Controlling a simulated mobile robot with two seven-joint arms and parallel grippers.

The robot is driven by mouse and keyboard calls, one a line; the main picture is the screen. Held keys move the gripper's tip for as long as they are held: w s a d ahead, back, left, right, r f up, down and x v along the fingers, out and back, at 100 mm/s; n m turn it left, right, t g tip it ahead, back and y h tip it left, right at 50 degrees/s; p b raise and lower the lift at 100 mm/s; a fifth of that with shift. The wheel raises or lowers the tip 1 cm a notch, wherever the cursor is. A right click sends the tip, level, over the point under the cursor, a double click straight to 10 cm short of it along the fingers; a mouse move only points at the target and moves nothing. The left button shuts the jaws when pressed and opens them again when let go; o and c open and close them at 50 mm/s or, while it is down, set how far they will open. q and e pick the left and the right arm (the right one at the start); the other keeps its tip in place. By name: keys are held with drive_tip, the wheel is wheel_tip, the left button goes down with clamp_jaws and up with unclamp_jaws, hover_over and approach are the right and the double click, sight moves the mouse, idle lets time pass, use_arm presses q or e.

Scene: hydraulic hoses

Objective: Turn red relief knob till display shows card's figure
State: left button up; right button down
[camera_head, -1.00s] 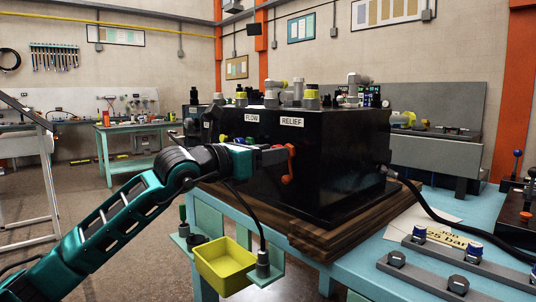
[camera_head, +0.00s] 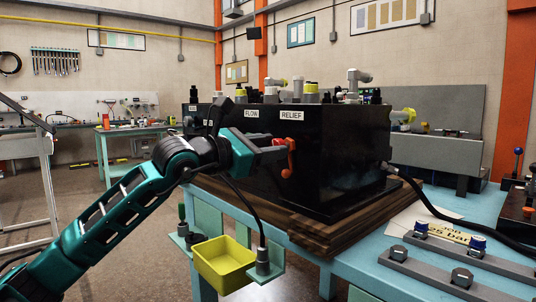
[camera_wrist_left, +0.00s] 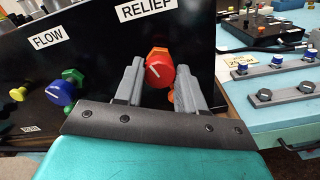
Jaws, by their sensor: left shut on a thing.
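The red relief knob (camera_wrist_left: 160,71) is round with a white pointer line, under the RELIEF label (camera_wrist_left: 147,9) on the black box. In the left wrist view it sits between the two grey fingers of my left gripper (camera_wrist_left: 159,88). In the head view, that gripper (camera_head: 282,150) reaches the box front and is shut on the knob, which it largely hides. A pale card (camera_head: 410,226) lies on the blue bench, partly covered by a grey rail; "5 bar" can be read on it. I cannot make out a display figure. My right gripper is not in view.
A blue knob (camera_wrist_left: 60,92) and a green one sit left of the red knob, near the FLOW label (camera_wrist_left: 47,39). A yellow bin (camera_head: 224,265) hangs below the arm. A black hose (camera_head: 436,213) runs right from the box. Grey rails with fittings lie on the bench.

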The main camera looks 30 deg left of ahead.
use_arm(q)
drive_tip(key=shift+f+m+b, duration=0.15)
drive_tip(key=shift+m+b, duration=0.45)
drive_tip(key=shift+m, duration=2.6)
drive_tip(key=shift+f+m+b, duration=0.1)
drive_tip(key=shift+m+b, duration=0.5)
drive_tip(key=shift+m, duration=2.6)
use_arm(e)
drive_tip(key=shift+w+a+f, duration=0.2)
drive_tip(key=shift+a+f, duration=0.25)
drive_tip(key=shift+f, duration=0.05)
use_arm(q)
drive_tip(key=o, duration=1)
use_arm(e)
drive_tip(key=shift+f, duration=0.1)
use_arm(q)
drive_tip(key=shift+o, duration=0.2)
